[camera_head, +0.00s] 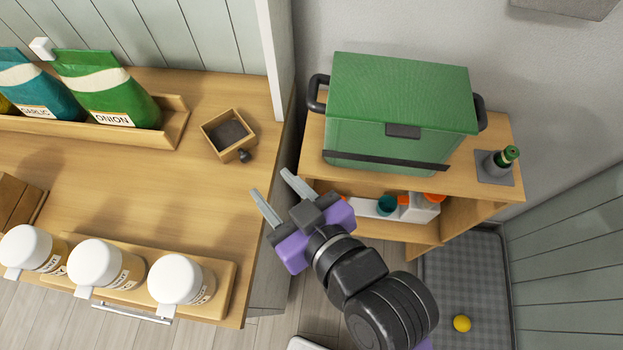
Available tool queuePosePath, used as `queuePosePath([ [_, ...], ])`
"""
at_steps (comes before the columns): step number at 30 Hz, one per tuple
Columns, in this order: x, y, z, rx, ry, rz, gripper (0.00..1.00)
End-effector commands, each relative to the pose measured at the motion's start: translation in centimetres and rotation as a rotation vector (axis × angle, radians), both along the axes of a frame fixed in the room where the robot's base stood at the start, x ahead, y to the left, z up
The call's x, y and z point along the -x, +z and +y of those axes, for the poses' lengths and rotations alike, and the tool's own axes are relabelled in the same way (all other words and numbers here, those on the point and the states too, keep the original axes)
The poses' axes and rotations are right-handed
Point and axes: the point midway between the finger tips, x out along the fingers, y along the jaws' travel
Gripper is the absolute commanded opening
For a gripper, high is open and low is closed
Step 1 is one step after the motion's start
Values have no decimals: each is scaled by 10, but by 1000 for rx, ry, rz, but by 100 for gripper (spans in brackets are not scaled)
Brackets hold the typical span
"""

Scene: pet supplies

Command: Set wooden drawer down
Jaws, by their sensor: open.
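The wooden drawer (215,123) is a small open-topped wooden box with a dark inside and a dark round knob on its front. It rests on the wooden counter near the counter's right end, turned at an angle. My gripper (276,196) is at the counter's right edge, below and to the right of the drawer in the picture. Its two grey fingers are spread apart with nothing between them. The gripper and the drawer are apart.
A tray (178,122) with green and teal bags stands left of the drawer. White-lidded jars (178,279) line the counter's front. A green cooler box (400,110) and a bottle (503,158) stand on a shelf unit at right. A white post (275,60) rises behind the counter's end.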

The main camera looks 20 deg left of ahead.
Motion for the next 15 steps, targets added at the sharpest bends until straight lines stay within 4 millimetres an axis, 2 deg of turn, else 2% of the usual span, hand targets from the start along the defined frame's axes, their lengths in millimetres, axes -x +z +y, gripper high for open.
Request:
queuePosePath([
  [5,0,0,-1,1,-1,1,43],
  [8,-2,-7,-10,1,-29,6,43],
  [11,-6,-21,-38,-4,-111,18,43],
  [14,-8,-40,-84,-14,-242,27,43],
  [15,-7,-47,-105,-17,-299,26,43],
])
